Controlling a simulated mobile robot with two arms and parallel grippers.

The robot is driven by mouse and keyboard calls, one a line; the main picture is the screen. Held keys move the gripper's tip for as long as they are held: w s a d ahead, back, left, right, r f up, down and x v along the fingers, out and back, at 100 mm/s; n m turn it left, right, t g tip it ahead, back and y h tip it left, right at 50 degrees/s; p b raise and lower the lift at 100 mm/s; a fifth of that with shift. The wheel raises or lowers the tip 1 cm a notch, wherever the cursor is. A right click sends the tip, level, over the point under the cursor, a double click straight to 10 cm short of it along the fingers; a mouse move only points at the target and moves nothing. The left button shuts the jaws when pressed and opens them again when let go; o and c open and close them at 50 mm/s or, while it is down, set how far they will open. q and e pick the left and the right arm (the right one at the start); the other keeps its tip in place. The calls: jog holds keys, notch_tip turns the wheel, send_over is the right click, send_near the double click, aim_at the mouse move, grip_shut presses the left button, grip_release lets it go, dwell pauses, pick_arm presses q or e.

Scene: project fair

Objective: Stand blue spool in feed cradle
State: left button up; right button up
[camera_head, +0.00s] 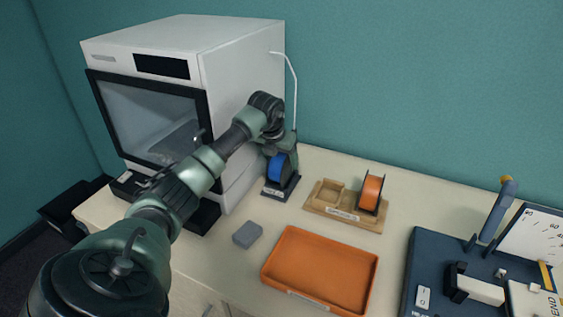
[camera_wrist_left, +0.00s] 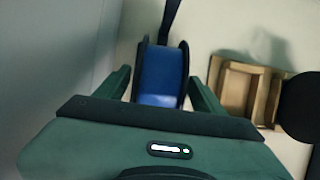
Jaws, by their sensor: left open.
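The blue spool (camera_head: 276,167) stands upright, with dark flanges, at the feed cradle (camera_head: 283,190), a small dark base with a label beside the printer. The gripper partly hides the spool's top, and I cannot tell how fully it is seated. My left gripper (camera_head: 282,153) is directly above and around the spool. In the left wrist view the blue spool (camera_wrist_left: 160,75) lies between the two green fingers of the left gripper (camera_wrist_left: 162,92), which are open with a gap on each side. My right gripper is not in view.
The white printer (camera_head: 225,105) stands close left of the cradle. A wooden spool holder (camera_head: 335,213) with an orange spool (camera_head: 371,192) is to the right. An orange tray (camera_head: 320,270), a grey block (camera_head: 247,234) and a dark blue test rig (camera_head: 425,265) are nearer. Bare counter separates them.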

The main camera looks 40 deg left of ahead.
pick_arm(q)
jog(key=b+v, duration=0.1)
jog(key=v, duration=1)
jog(key=shift+s+r+b, duration=0.1)
jog(key=shift+r+b, duration=0.05)
jog(key=shift+b, duration=0.2)
